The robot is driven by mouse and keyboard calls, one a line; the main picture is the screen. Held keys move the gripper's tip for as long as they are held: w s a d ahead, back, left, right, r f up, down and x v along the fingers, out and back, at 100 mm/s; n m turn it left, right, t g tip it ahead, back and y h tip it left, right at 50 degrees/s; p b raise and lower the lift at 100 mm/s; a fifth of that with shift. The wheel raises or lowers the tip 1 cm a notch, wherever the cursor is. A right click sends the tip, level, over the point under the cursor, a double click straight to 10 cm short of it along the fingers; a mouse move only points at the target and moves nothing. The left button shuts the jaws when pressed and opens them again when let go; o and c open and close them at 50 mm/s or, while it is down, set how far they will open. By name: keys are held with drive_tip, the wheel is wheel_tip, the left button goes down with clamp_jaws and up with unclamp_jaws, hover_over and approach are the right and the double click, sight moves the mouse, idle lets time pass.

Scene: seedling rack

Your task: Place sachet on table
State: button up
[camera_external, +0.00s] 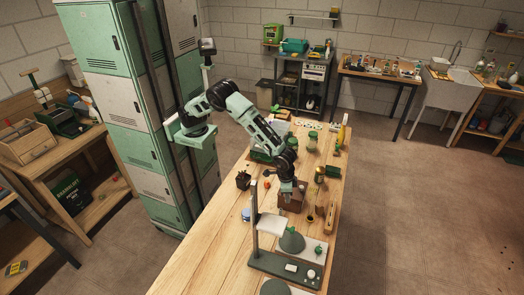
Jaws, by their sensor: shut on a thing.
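My gripper (287,189) points down over the middle of the long wooden table (205,262), just above or in front of a brown box (293,202). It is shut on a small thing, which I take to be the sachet. The sachet itself is too small and too hidden by the fingers to make out its shape or colour. I cannot tell whether it touches the box below.
A small dark pot (243,180) and an orange-red item (267,184) lie left of my gripper. The table's near left is bare.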

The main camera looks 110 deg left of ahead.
drive_tip(key=s+d+m+p, duration=0.2)
drive_tip(key=s+d, duration=0.7)
drive_tip(key=d, duration=0.2)
drive_tip(key=m, duration=0.1)
hover_over(238, 238)
drive_tip(key=f, duration=0.3)
drive_tip(key=f+p, duration=0.1)
drive_tip(key=f, duration=0.2)
drive_tip(key=f+p, duration=0.1)
drive_tip(key=f, duration=0.2)
drive_tip(key=shift+s+a, duration=0.1)
drive_tip(key=shift+s, duration=0.3)
drive_tip(key=shift+f+p, duration=0.75)
drive_tip(key=shift+f, duration=1.9)
drive_tip(key=shift+f, duration=0.15)
drive_tip(key=o, duration=0.9)
